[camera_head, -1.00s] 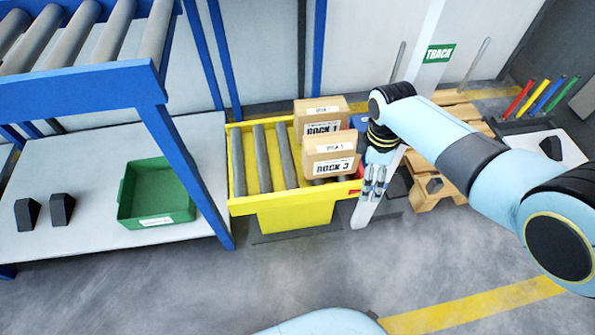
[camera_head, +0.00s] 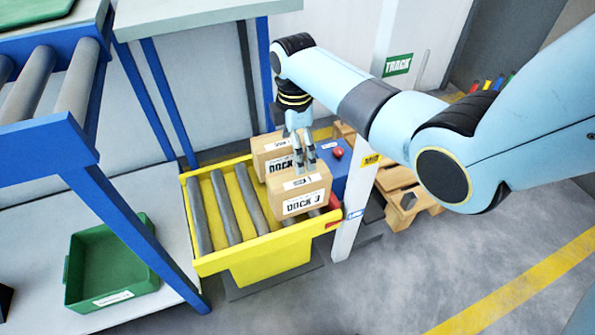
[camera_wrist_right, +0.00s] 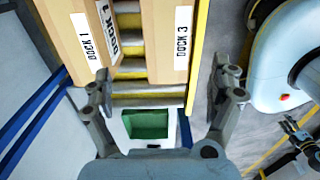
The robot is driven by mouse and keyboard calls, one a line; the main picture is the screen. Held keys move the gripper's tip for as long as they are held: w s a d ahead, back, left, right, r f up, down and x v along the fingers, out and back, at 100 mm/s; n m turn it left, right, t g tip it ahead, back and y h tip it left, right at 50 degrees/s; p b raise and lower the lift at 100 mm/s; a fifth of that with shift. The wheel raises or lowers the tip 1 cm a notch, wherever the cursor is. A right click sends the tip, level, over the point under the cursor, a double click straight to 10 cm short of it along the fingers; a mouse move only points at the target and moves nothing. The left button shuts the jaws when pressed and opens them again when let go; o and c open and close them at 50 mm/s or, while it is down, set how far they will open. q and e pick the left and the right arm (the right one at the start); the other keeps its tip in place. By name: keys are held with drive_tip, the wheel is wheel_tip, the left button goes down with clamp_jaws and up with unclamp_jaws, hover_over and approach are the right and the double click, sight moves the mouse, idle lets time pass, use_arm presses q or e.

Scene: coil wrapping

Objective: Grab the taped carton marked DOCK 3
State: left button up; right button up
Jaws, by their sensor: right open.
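The brown DOCK 3 carton (camera_head: 303,197) sits on the right end of the yellow roller bin (camera_head: 228,262), its white label facing me. It also shows in the right wrist view (camera_wrist_right: 160,45). My right gripper (camera_head: 306,170) points down at the carton's top with its fingers apart; I cannot tell whether they touch it. In the right wrist view its open fingers (camera_wrist_right: 165,80) are spread wide with nothing between the tips. What looks like my left gripper (camera_wrist_right: 300,138) shows small at that view's right edge, its jaws unclear.
A DOCK 1 carton (camera_head: 266,147) stands close behind the DOCK 3 carton. A blue box with a red button (camera_head: 338,153) and a white post (camera_head: 355,200) stand just right of it. A green tray (camera_head: 110,265) is on the left shelf. The floor in front is clear.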

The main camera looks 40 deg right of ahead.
sight(299, 178)
drive_tip(key=f+b, duration=0.1)
drive_tip(key=f, duration=0.1)
drive_tip(key=f+b, duration=0.1)
drive_tip(key=f, duration=0.1)
drive_tip(key=shift+s+a+f, duration=0.1)
drive_tip(key=shift+s+f, duration=0.1)
drive_tip(key=shift+f, duration=0.1)
drive_tip(key=shift+s+f+b, duration=0.1)
drive_tip(key=shift+f+b, duration=0.3)
drive_tip(key=shift+f, duration=0.35)
drive_tip(key=f, duration=0.1)
drive_tip(key=f+b, duration=0.2)
drive_tip(key=f, duration=0.1)
drive_tip(key=shift+s+d, duration=0.2)
drive_tip(key=shift+s, duration=0.1)
use_arm(q)
drive_tip(key=w, duration=0.7)
drive_tip(key=shift+w+d, duration=0.1)
use_arm(e)
drive_tip(key=c, duration=1.8)
drive_tip(key=shift+r, duration=0.15)
